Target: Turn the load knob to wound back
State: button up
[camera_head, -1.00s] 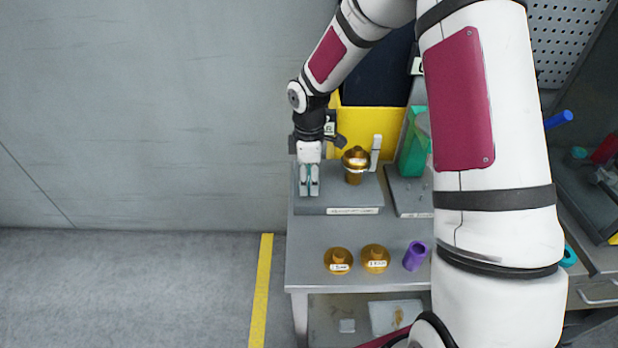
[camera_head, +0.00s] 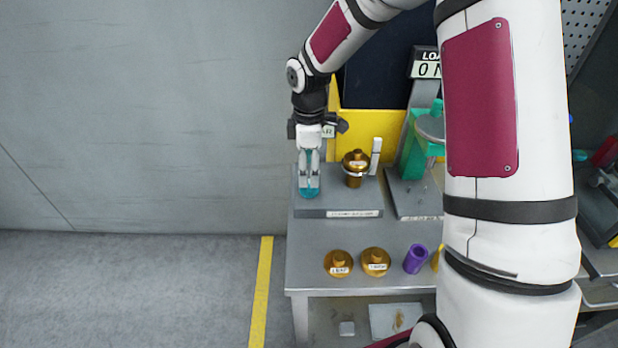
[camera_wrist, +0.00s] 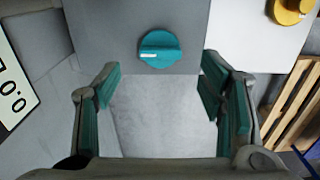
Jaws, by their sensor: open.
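The teal load knob (camera_head: 310,192) sits on a grey plate at the left end of the bench. In the wrist view the round knob (camera_wrist: 160,49) has a raised grip bar with a white mark at its left end. My gripper (camera_head: 309,182) points down over the knob, its fingers hiding part of it in the head view. In the wrist view my gripper (camera_wrist: 160,73) is open and empty. Its teal-padded fingers stand wide apart to either side of the knob, and clear gaps separate them from it.
A brass fitting (camera_head: 355,166) and a white upright tab (camera_head: 376,152) stand right of the knob. Two brass weights (camera_head: 338,262) (camera_head: 376,260) and a purple cylinder (camera_head: 415,257) lie in front. A load display (camera_head: 428,70) reading "0 N" is partly hidden by my arm.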

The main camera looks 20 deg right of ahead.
aim_at(309, 185)
notch_tip(309, 185, up, 7)
dwell(0.3)
dwell(0.4)
